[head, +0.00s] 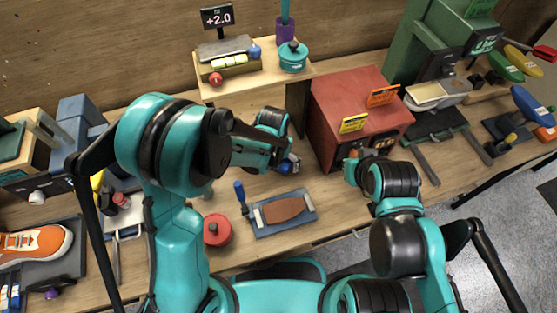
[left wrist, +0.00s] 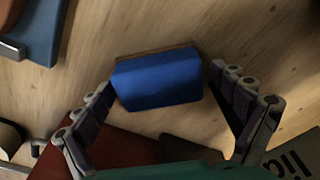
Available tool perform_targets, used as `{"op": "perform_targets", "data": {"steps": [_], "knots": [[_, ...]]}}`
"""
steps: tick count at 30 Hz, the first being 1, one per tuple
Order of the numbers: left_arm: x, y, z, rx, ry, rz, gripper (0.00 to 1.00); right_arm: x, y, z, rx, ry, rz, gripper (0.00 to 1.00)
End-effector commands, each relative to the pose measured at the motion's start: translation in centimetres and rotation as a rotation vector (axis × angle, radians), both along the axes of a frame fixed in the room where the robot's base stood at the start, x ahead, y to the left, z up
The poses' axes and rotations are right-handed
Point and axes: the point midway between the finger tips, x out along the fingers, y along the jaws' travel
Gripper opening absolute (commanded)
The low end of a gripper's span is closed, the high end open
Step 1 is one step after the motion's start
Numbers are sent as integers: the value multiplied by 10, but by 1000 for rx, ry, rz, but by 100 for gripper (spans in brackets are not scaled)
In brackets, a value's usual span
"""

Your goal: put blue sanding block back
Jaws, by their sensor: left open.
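The blue sanding block (left wrist: 158,80) lies on the wooden bench in the left wrist view, with a thin brown edge along its far side. My left gripper (left wrist: 163,82) is open, with one finger on each side of the block; I cannot tell whether they touch it. In the head view the block (head: 286,167) shows only in part, beside my left gripper (head: 284,158) near the middle of the bench. My right gripper (head: 352,168) is in front of the red cabinet; its fingers are too small to read.
A blue tray (head: 258,228) with a brown sole and a red round container (head: 217,230) stand in front. The red cabinet (head: 350,95) is right of the left gripper. A wooden shelf (head: 250,85) stands behind. An orange sneaker (head: 38,242) is at the far left.

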Motion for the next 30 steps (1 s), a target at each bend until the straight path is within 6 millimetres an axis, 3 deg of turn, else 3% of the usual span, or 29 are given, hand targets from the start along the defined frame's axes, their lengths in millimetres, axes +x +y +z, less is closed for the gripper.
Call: {"op": "perform_targets", "data": {"steps": [8,21,30], "knots": [[-1,1,15,0,0,0,96,0,0,8,0,0,0,0],[-11,5,106,0,0,0,96,0,0,36,0,0,0,0],[-13,6,123,0,0,0,96,0,0,39,0,0,0,0]]}}
